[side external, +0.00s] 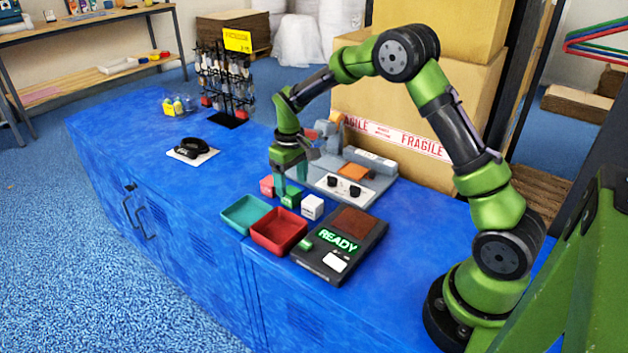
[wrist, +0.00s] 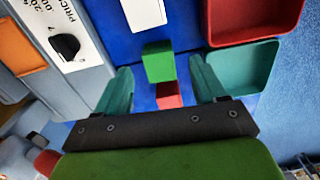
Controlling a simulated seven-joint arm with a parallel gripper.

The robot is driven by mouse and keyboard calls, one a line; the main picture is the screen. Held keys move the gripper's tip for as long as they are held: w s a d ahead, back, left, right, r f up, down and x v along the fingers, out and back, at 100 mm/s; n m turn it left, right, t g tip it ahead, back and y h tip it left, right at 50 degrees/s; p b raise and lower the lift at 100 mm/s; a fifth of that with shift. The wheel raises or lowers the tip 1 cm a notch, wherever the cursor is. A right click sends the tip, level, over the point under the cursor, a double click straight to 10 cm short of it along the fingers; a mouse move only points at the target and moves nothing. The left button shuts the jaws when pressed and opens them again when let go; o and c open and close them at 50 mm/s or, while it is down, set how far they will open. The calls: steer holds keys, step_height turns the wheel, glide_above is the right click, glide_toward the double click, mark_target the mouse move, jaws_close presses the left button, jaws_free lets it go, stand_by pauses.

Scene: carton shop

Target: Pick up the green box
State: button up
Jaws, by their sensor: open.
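The green box (side external: 291,198) is a small block on the blue bench, between a red box (side external: 267,186) and a white box (side external: 312,207). My gripper (side external: 290,176) points down just above it, with its teal fingers apart. In the wrist view the green box (wrist: 158,62) lies between and slightly beyond the two open fingertips, with clear space on both sides. The red box (wrist: 168,95) shows between the fingers, nearer the palm. The white box (wrist: 143,12) is at the top edge. I cannot tell the exact height gap.
A teal tray (side external: 229,222) and a red tray (side external: 301,235) stand in front of the boxes. A dark device reading READY (side external: 339,238) is at right. A grey machine with knobs (side external: 380,182) stands close behind. Bench to the left is mostly clear.

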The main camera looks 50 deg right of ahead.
mark_target(292, 191)
step_height(292, 191, down, 4)
steer(key=shift+f, duration=0.15)
steer(key=c, duration=1)
